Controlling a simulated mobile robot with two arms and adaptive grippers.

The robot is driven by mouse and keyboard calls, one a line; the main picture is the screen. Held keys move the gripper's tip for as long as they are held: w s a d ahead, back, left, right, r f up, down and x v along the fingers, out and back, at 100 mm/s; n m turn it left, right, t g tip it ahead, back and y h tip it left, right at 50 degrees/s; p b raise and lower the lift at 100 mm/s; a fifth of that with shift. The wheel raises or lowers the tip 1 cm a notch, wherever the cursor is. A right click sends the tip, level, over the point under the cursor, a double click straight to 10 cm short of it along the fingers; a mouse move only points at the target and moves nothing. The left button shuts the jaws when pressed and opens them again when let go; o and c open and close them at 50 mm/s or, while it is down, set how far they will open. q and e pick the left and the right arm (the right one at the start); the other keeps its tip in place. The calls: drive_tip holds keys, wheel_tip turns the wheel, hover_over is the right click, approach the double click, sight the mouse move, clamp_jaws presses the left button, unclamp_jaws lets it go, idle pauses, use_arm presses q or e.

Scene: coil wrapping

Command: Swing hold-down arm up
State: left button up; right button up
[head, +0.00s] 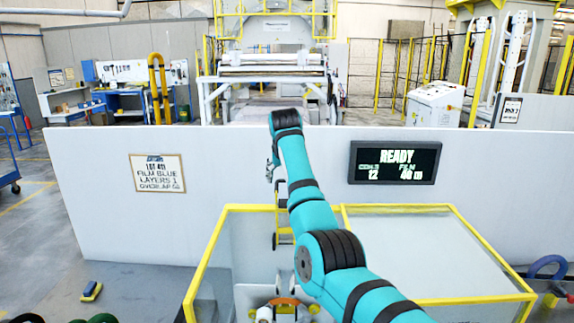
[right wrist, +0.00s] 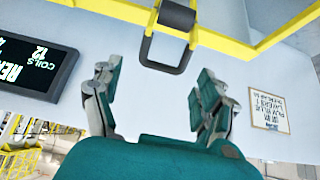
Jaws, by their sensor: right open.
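My right gripper (head: 270,170) is beyond the yellow-framed enclosure in the head view, partly hidden by my teal arm. In the right wrist view the gripper (right wrist: 153,78) is open and empty, its fingers apart. A dark loop handle (right wrist: 167,68) hangs from a yellow bar (right wrist: 125,10) just past the fingertips; the fingers do not appear to touch it. I cannot tell for sure which part is the hold-down arm. A machine with an orange part (head: 285,301) shows low in the enclosure, partly cut off. My left gripper is not in view.
The yellow-edged guard (head: 400,208) surrounds the work area. Behind it a white wall (head: 110,200) carries a READY display (head: 394,162) and a paper sign (head: 158,173). A blue-yellow object (head: 91,291) lies on the floor at left.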

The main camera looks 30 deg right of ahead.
drive_tip(key=v, duration=0.6)
drive_tip(key=shift+s, duration=0.15)
drive_tip(key=shift+r, duration=0.1)
